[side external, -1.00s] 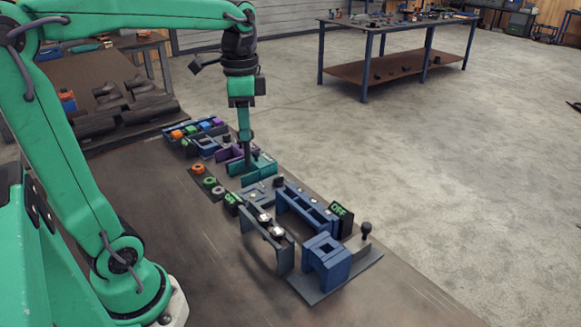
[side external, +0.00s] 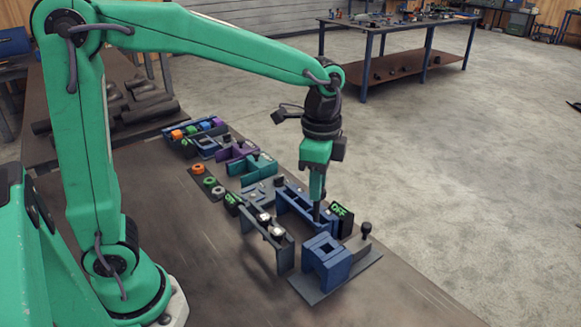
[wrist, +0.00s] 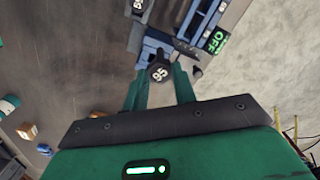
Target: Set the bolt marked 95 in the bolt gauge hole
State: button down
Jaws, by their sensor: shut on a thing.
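In the wrist view, the dark bolt head marked 95 (wrist: 158,73) sits between the tips of my gripper (wrist: 160,79), which is shut on it. The bolt's shank is hidden below the head. In the side view my gripper (side external: 318,212) points straight down at the near end of a long blue frame (side external: 295,203), beside a black sign reading OFF in green (side external: 339,211). The bolt is too small to make out there. I cannot tell which opening is the gauge hole, or whether the bolt touches anything.
A blue block with a square opening (side external: 326,262) and a black-knobbed post (side external: 366,230) stand close by on a grey plate. A grey rail with bolts (side external: 268,235) stands left. Teal (side external: 253,168) and purple blocks lie farther back. The bench's front area is bare.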

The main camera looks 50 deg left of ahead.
jog(key=shift+m, duration=0.5)
jog(key=d, duration=0.1)
jog(key=d+f, duration=0.1)
jog(key=d, duration=0.2)
jog(key=shift+f, duration=0.4)
jog(key=shift+f, duration=0.15)
jog(key=shift+f, duration=1.05)
jog(key=shift+f, duration=0.1)
dwell(0.3)
jog(key=shift+f, duration=1.75)
jog(key=shift+f, duration=1.5)
dwell(0.7)
jog(key=c, duration=0.7)
grip_release()
